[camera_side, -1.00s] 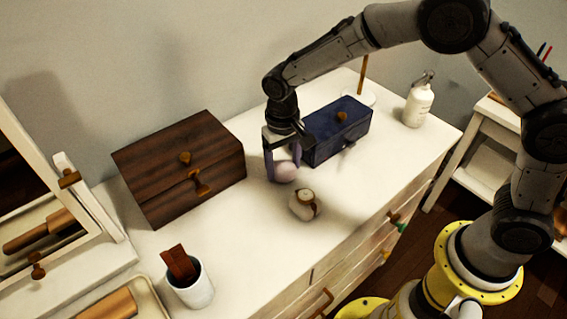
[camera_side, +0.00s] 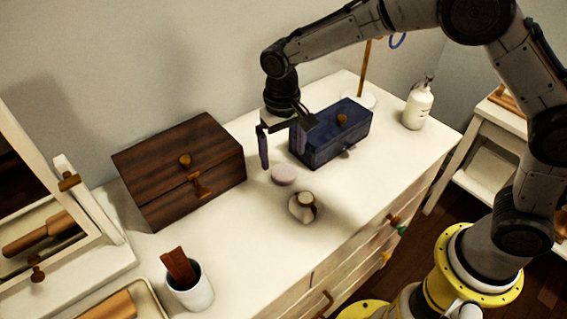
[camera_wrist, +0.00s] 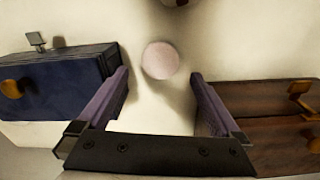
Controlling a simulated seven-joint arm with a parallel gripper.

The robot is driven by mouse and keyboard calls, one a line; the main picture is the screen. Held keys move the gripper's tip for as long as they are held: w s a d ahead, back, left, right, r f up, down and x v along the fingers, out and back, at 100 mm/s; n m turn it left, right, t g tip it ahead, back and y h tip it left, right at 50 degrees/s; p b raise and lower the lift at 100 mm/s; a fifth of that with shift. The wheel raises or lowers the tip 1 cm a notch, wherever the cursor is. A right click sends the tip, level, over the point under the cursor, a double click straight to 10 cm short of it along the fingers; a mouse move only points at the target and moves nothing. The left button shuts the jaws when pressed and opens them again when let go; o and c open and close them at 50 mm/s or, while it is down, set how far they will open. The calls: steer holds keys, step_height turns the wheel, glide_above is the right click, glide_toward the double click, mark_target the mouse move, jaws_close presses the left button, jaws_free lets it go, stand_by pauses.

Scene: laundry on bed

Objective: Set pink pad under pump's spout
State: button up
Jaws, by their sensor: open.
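The pink pad (camera_side: 284,174) is a small round disc lying flat on the white dresser top, in front of the blue box. It also shows in the wrist view (camera_wrist: 160,60), just beyond the fingertips. My gripper (camera_side: 282,150) is open and empty above and slightly behind the pad, with its purple-lined fingers (camera_wrist: 160,85) spread wider than the pad. The pump bottle (camera_side: 418,104) is white and stands upright near the dresser's back right corner. Its spout (camera_side: 428,76) is at the top, and the pad is well apart from it.
A dark blue box (camera_side: 331,134) stands right of my gripper, a brown wooden box (camera_side: 180,172) left. A small white-and-brown jar (camera_side: 303,207) is in front of the pad. A white cup (camera_side: 190,290) stands at front left. The dresser top (camera_side: 385,160) is clear at right.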

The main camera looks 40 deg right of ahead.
mark_target(283, 171)
step_height(283, 171, up, 7)
stand_by(0.3)
steer(key=s+d+r+t, duration=0.3)
steer(key=s+d+r, duration=0.75)
steer(key=s, duration=0.25)
steer(key=s+d+f+n+t, duration=0.1)
steer(key=s+d, duration=0.1)
steer(key=s, duration=0.4)
steer(key=s+d+f+t, duration=0.1)
steer(key=s+d+f, duration=0.1)
steer(key=s, duration=0.5)
steer(key=shift+d+n+t, duration=0.3)
steer(key=shift+n, duration=0.1)
